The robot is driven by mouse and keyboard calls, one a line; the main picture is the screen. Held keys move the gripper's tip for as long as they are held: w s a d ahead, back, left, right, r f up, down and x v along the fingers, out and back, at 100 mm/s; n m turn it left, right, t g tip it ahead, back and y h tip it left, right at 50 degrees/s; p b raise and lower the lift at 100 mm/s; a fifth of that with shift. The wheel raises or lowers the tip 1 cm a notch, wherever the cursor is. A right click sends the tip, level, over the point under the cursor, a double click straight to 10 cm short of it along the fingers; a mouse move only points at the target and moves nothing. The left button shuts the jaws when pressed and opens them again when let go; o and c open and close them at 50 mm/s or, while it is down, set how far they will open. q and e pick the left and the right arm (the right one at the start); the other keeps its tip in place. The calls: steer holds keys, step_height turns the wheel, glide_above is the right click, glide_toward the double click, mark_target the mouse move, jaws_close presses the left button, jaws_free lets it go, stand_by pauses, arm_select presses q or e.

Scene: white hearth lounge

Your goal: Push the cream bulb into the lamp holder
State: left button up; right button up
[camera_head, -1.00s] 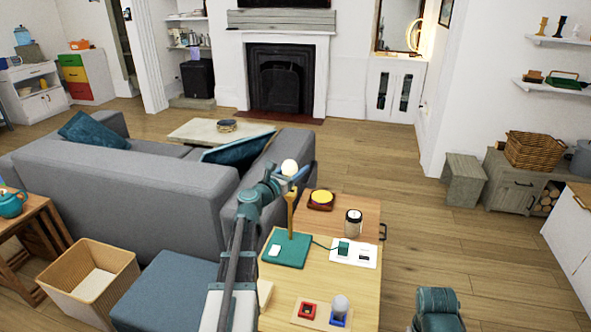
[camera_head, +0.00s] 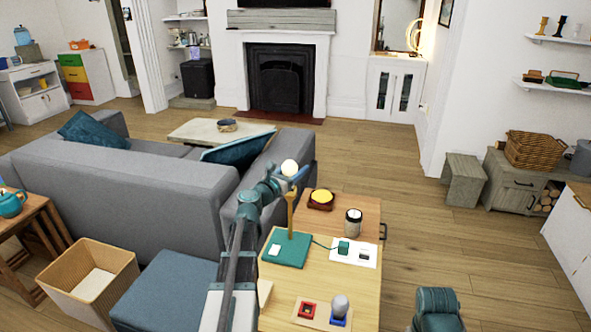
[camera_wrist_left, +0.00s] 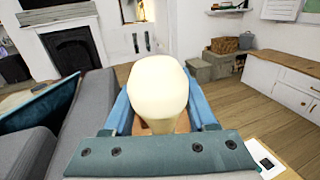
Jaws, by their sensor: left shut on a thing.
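The cream bulb (camera_head: 289,167) is gripped in my left gripper (camera_head: 297,174), whose blue fingers are shut on it. In the left wrist view the bulb (camera_wrist_left: 158,88) stands up between the fingers, its rounded end showing and its lower end hidden. The lamp has a teal base (camera_head: 283,252) and a thin gold stem (camera_head: 291,212) on the wooden table. The gripper and bulb appear just above the stem's top. My right gripper is out of view.
A grey sofa (camera_head: 130,190) stands left.

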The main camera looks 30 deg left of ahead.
arm_select(q)
steer(key=shift+f+b, duration=0.95)
steer(key=shift+f, duration=0.05)
steer(key=o, duration=1.4)
steer(key=shift+o, duration=0.2)
steer(key=shift+s, duration=0.1)
steer(key=s, duration=0.6)
steer(key=shift+s+a, duration=0.25)
steer(key=shift+s, duration=0.15)
